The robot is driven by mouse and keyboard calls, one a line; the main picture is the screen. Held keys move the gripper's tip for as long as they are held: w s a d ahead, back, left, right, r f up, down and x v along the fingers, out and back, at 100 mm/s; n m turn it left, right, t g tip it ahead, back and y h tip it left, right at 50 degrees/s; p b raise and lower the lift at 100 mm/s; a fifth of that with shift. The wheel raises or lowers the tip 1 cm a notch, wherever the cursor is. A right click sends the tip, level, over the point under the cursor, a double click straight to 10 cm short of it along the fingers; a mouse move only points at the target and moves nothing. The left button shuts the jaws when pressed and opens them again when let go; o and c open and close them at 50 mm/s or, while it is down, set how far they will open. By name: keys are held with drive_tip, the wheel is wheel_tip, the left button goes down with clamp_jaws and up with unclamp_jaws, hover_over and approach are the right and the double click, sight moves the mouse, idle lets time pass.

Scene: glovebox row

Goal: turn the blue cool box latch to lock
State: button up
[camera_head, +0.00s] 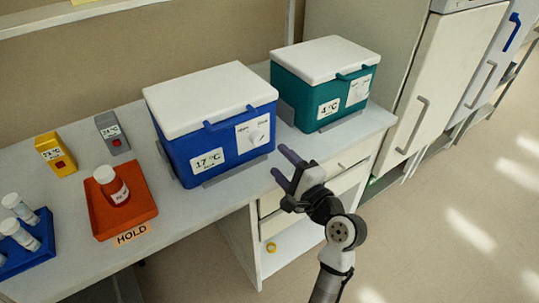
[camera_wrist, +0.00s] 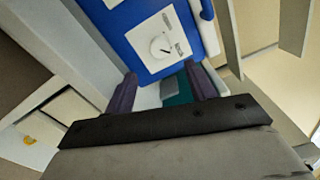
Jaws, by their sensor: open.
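The blue cool box (camera_head: 215,125) stands on the bench with its white lid closed. Its front carries a "17 °C" label at the left and a white plate at the right with a small pale round latch (camera_head: 256,136). In the wrist view the latch (camera_wrist: 162,46) shows on the white plate against the blue front, with small markings too blurred to read. My gripper (camera_head: 281,164) is open and empty, in front of and to the right of the box's right end, apart from the latch. Its two purple fingers (camera_wrist: 164,92) also show in the wrist view.
A teal cool box (camera_head: 322,85) labelled "4 °C" stands to the right. A yellow timer (camera_head: 55,155), a grey timer (camera_head: 112,133) and a blue tube rack (camera_head: 24,245) are at the left. Drawers (camera_head: 318,191) sit under the bench.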

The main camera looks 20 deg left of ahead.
drive_tip(key=shift+b+v, duration=0.35)
drive_tip(key=shift+v, duration=1.75)
